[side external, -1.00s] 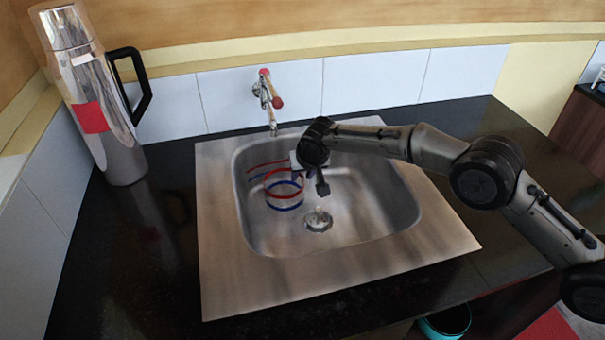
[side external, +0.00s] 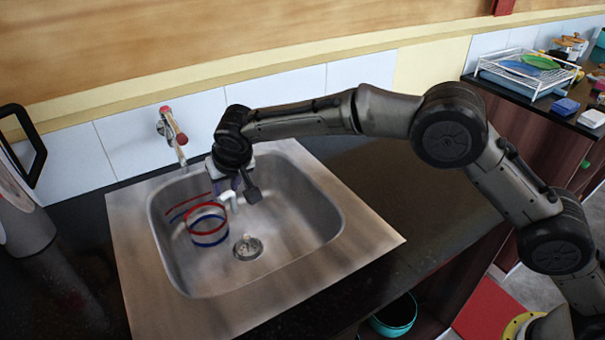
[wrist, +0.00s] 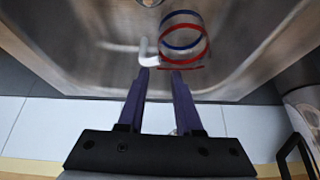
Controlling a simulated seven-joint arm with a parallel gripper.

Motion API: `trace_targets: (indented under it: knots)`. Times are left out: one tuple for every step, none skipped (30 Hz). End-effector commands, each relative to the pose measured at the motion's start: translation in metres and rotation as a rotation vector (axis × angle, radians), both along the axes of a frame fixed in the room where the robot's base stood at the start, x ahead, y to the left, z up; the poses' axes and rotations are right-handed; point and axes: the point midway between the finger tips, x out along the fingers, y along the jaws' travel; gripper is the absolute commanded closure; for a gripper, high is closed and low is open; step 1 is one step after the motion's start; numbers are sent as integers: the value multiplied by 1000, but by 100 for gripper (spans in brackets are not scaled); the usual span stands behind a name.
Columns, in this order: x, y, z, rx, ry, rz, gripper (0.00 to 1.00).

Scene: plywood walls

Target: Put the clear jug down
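The clear jug (side external: 207,226) is see-through, with red and blue bands and a white handle. It is in the sink (side external: 300,225), left of the drain. In the wrist view the jug (wrist: 183,40) shows just beyond my fingertips, its white handle (wrist: 148,52) close to the left fingertip. My gripper (wrist: 160,72) is open, its two purple fingers apart with a clear gap and nothing held between them. In the side view my gripper (side external: 232,182) is above the jug's handle, partly covering it. I cannot tell whether a finger touches the handle.
A tap (side external: 173,130) is on the tiled wall behind the sink. A large metal flask with a black handle (side external: 25,205) stands at the left. A dish rack (side external: 525,72) is on the far right counter. The dark counter right of the sink is clear.

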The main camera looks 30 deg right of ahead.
Motion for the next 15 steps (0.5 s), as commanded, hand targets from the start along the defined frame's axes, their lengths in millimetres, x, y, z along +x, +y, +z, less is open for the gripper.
trace_targets:
  knots:
    - [0, 0, 0, 0, 0, 0, 66]
    - [0, 0, 0, 0, 0, 0, 66]
    - [0, 0, 0, 0, 0, 0, 66]
    - [0, 0, 1, 0, 0, 0, 66]
    - [0, -1, 2, 0, 0, -1, 66]
    - [-1, -5, 6, 1, -1, -2, 66]
    - [-2, -9, 11, 1, -2, -3, 66]
    - [-3, -14, 16, 1, -1, -4, 66]
    - [-6, -25, 27, 1, 0, -5, 66]
    - [-9, -34, 36, 0, 1, -8, 66]
    - [-13, -45, 46, -2, 2, -8, 66]
    - [-20, -62, 60, -4, 4, -10, 66]
    - [-27, -75, 72, -5, 6, -12, 66]
    - [-34, -88, 82, -7, 9, -12, 66]
    - [-46, -106, 96, -10, 13, -12, 66]
